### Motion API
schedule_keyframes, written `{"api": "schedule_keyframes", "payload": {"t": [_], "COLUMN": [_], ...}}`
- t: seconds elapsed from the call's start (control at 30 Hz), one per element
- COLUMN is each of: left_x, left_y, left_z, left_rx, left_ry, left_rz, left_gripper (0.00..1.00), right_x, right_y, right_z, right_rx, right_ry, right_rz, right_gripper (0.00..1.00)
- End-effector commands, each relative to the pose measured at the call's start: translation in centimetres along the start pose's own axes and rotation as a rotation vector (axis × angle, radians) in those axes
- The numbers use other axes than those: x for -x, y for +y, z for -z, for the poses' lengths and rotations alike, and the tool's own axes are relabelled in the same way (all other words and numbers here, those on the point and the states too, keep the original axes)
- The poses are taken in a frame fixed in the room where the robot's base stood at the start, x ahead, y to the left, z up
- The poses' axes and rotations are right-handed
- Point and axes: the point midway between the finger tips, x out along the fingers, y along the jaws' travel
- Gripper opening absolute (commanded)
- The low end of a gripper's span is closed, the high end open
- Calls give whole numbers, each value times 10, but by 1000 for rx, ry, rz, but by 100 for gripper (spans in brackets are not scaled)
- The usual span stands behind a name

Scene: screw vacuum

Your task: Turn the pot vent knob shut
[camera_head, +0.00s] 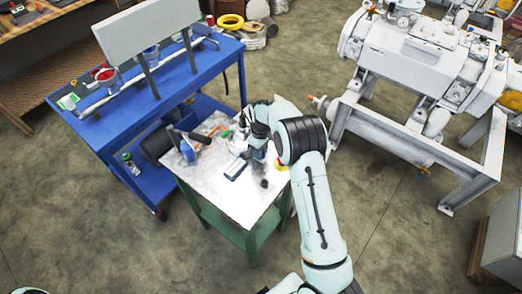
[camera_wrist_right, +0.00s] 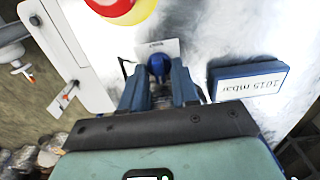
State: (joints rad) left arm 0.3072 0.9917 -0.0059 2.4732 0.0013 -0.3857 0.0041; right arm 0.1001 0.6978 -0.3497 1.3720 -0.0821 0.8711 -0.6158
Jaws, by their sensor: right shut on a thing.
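The blue vent knob (camera_wrist_right: 158,64) stands on the shiny metal bench top, with a small pale label behind it. My right gripper (camera_wrist_right: 157,76) reaches down to it, with one blue finger on each side, shut on the knob. The lower part of the knob is hidden between the fingers. In the head view my right gripper (camera_head: 258,146) is over the green-legged bench (camera_head: 238,211), and the knob is hidden by the arm. A silvery pot-like thing (camera_head: 238,144) appears beside the gripper; its details are too small to tell. My left gripper is not in view.
A blue display (camera_wrist_right: 250,82) reading 1015 mbar lies right of the knob in the wrist view. A red and yellow button (camera_wrist_right: 122,8) is close by. A blue workbench (camera_head: 190,66) stands at left, a grey machine (camera_head: 420,60) at right.

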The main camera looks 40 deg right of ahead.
Motion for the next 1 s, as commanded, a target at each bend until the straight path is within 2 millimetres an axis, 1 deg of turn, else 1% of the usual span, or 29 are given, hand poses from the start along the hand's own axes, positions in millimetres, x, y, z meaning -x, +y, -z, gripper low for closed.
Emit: {"api": "schedule_keyframes", "payload": {"t": [0.23, 0.27, 0.3, 0.57, 0.67, 0.77, 0.83, 1.0], "left_x": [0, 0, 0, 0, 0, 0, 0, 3], "left_y": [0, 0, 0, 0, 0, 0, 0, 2], "left_z": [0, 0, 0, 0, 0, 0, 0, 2], "left_rx": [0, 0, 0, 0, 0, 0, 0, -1], "left_ry": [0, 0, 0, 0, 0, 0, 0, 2], "left_rz": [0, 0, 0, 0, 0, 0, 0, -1], "left_gripper": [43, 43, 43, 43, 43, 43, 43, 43], "right_x": [1, 1, 1, 1, 4, 16, 28, 68], "right_y": [0, 0, 0, 0, 0, 0, 0, 1], "right_z": [0, 0, 0, 0, 0, 1, 1, 2], "right_rx": [4, 4, 4, 3, 3, 3, 4, 2], "right_ry": [0, 0, 0, 0, 1, 2, 4, 6], "right_rz": [-1, -1, -1, -1, -1, -2, -3, -4], "right_gripper": [0, 39, 52, 53, 53, 53, 53, 53]}}
